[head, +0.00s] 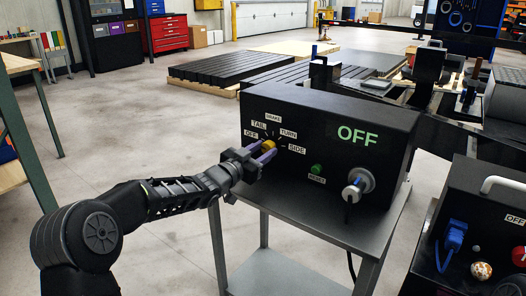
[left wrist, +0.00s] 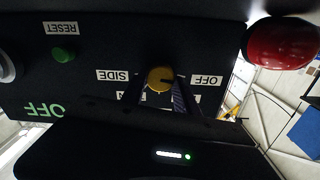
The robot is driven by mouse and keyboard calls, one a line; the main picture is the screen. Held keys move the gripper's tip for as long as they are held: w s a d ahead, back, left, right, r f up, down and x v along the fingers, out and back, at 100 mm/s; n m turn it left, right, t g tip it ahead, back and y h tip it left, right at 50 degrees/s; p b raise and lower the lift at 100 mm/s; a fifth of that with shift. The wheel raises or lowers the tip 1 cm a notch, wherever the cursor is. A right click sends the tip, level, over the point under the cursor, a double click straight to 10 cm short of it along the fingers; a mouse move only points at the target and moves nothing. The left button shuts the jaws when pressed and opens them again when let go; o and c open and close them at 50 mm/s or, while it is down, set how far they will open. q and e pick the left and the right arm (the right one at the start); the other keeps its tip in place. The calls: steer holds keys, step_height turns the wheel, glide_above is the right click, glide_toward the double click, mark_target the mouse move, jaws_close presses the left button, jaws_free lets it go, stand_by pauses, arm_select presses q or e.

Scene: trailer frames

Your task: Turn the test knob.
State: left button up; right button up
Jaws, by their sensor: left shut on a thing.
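The test knob is yellow (head: 268,146) and sits on the front of a black test box (head: 330,140). Labels OFF, TAIL, BRAKE, TURN and SIDE are arranged around it. My left gripper (head: 264,151) comes from the left and is shut on the knob, with a purple finger on either side. The knob also shows in the left wrist view (left wrist: 160,79), which is upside down; a dark mark on its face points toward the OFF label. The box's display (head: 357,134) reads OFF in green. My right gripper is not in view.
A green RESET button (head: 317,169) and a round socket with a plug (head: 357,184) are right of the knob. The box stands on a grey metal cart (head: 290,218). A second black box (head: 470,220) stands at the right. Open floor lies left.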

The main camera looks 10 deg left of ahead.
arm_select(q)
jaws_close()
